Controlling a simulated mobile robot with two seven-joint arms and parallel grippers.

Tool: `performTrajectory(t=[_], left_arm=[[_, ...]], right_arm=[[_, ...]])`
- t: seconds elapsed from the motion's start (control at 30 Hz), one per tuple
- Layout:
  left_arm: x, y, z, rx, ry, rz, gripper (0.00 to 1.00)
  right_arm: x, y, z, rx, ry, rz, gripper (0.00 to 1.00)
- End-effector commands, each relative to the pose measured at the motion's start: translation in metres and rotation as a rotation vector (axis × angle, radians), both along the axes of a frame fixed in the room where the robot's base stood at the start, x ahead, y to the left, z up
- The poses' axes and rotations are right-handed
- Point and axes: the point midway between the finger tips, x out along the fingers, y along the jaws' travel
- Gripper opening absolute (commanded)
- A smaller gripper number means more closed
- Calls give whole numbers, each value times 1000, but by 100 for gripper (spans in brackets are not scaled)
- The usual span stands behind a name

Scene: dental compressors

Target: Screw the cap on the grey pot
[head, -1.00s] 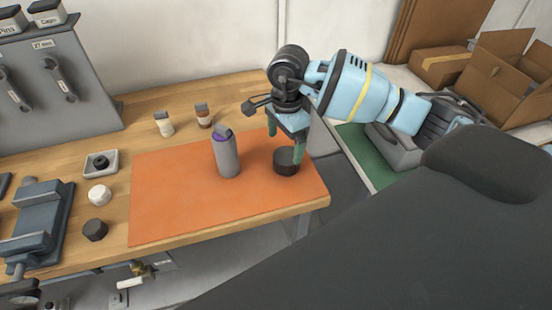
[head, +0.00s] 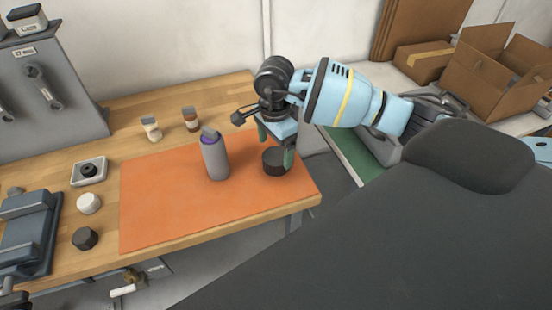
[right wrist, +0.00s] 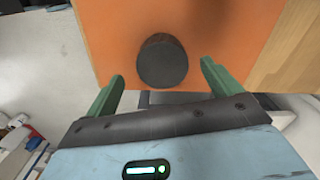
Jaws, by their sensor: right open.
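A short dark round piece (head: 274,162) stands on the orange mat near its right end; I cannot tell whether it is the cap or a pot. In the right wrist view its flat dark grey top (right wrist: 163,66) and brownish side show. My right gripper (head: 275,146) is open above it, pointing down, one finger in front of its right side. In the right wrist view the gripper's fingers (right wrist: 160,85) stand apart to either side, with nothing held. A tall grey container (head: 215,159) with a purple ring and a grey top piece stands upright to the left. My left gripper is not in view.
On the wooden bench left of the orange mat (head: 160,215) are a white cap (head: 89,203), a dark cap (head: 85,238) and a small tray (head: 76,180) holding a dark ring. Two small bottles stand behind. The mat's front middle is clear.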

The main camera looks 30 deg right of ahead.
Motion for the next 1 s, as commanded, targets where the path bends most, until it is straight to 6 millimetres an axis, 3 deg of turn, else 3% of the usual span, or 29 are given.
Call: performTrajectory(t=[0.4, 0.83, 1.0], left_arm=[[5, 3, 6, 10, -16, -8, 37], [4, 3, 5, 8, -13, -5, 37], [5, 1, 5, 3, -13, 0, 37]], right_arm=[[2, -2, -47, 1, 2, -1, 90], [2, -3, -52, 0, 1, 0, 90], [2, -3, -52, 0, 1, 0, 67]])
